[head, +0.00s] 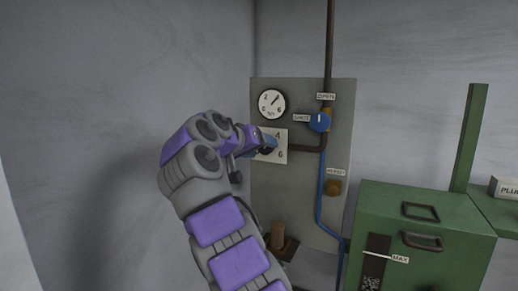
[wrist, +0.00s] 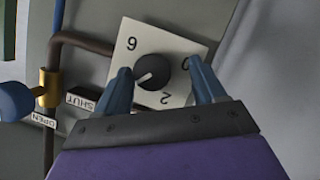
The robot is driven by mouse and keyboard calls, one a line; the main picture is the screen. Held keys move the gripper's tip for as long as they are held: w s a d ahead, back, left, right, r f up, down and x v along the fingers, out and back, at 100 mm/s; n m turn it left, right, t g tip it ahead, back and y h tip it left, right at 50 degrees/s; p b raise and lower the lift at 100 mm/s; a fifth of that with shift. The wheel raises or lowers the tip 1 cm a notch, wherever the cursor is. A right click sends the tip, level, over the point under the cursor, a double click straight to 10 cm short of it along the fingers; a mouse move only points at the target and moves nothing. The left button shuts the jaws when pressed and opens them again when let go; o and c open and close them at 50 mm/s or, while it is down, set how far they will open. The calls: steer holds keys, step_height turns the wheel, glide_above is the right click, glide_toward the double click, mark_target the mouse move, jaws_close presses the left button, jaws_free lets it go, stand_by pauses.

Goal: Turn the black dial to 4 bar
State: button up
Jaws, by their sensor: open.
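The black dial (wrist: 156,72) sits on a white plate (wrist: 182,47) marked 6, 0 and 2 in the wrist view. Its white pointer line points to the lower left, where the plate corner is hidden by a finger. In the head view the plate (head: 281,156) shows 4 and 6 at its right side; the dial is hidden behind my gripper (head: 268,145). My gripper (wrist: 160,68) is open, its two blue fingers on either side of the dial; I cannot tell whether they touch it. The round gauge (head: 272,103) above has its needle pointing up and right.
A blue valve knob (head: 319,122) with small labels is right of the plate, on a dark pipe. A brass knob (head: 334,188) is lower. A green cabinet (head: 420,225) stands right; a grey wall (head: 130,90) is close on the left.

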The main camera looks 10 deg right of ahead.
steer(key=shift+s+r, duration=0.25)
steer(key=p+v, duration=0.2)
steer(key=v, duration=1.5)
steer(key=shift+a, duration=0.3)
steer(key=shift+w, duration=0.15)
